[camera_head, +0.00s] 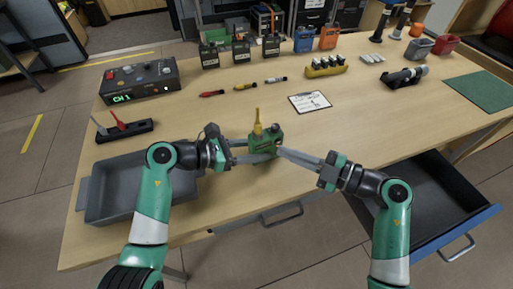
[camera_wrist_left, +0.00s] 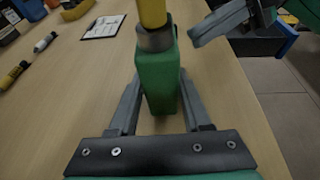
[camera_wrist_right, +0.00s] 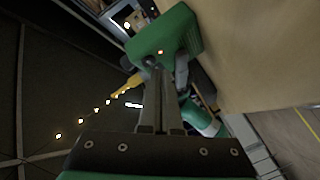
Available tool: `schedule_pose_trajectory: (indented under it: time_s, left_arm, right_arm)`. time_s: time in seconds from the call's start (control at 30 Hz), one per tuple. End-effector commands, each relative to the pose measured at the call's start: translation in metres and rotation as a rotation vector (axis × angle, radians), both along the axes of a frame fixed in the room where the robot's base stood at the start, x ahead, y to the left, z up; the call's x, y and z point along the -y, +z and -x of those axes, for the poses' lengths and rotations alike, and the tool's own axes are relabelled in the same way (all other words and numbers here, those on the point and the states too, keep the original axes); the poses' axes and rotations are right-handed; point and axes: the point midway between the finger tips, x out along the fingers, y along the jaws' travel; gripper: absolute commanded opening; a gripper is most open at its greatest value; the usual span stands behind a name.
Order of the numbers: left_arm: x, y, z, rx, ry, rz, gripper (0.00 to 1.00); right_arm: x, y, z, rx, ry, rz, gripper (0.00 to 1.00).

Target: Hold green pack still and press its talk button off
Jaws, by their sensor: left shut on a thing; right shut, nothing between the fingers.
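The green pack (camera_head: 265,142) stands upright near the table's front edge, with a yellow antenna (camera_head: 257,120) on top. My left gripper (camera_head: 262,152) is shut on it from the left; in the left wrist view the pack (camera_wrist_left: 158,85) sits between both fingers. My right gripper (camera_head: 281,150) is shut and empty, its tips at the pack's right side. In the right wrist view the closed tips (camera_wrist_right: 157,68) are close to the pack's face (camera_wrist_right: 165,35), near a small orange-red light (camera_wrist_right: 160,52). I cannot tell whether they touch. The talk button is not clearly visible, perhaps behind the tips.
A grey tray (camera_head: 105,216) lies at the left front. An open drawer (camera_head: 440,208) is at the right. A clipboard (camera_head: 310,102), markers (camera_head: 245,86) and a control box with a green display (camera_head: 138,82) lie further back. Table around the pack is clear.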

Motion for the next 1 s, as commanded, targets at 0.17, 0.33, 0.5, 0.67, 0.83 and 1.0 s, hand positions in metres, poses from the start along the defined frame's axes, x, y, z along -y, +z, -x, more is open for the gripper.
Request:
schedule_pose_trajectory:
  time_s: [0.17,0.33,0.5,0.67,0.83,1.0]
  left_arm:
    - [0.0000,-0.0009,0.0002,-0.002,-0.001,0.000,0.00]
    - [0.0000,-0.0008,0.0001,-0.001,0.000,0.000,0.00]
    - [0.0000,-0.0008,0.0001,-0.001,0.000,0.000,0.00]
    - [0.0000,-0.0008,0.0002,-0.002,-0.001,0.000,0.00]
    - [0.0000,-0.0008,0.0002,-0.002,-0.001,0.000,0.00]
    - [0.0000,-0.0008,0.0002,-0.002,-0.001,0.000,0.00]
  right_arm:
    - [-0.0035,0.0001,-0.0058,0.000,0.001,-0.001,0.00]
    - [-0.0035,0.0002,-0.0061,0.001,0.000,0.000,0.00]
    - [-0.0036,0.0001,-0.0063,0.001,0.000,0.000,0.00]
    - [-0.0043,0.0001,-0.0078,0.000,0.001,-0.001,0.00]
    - [-0.0048,0.0000,-0.0088,0.000,0.001,-0.001,0.00]
    - [-0.0028,-0.0002,-0.0055,0.001,-0.001,0.000,0.00]
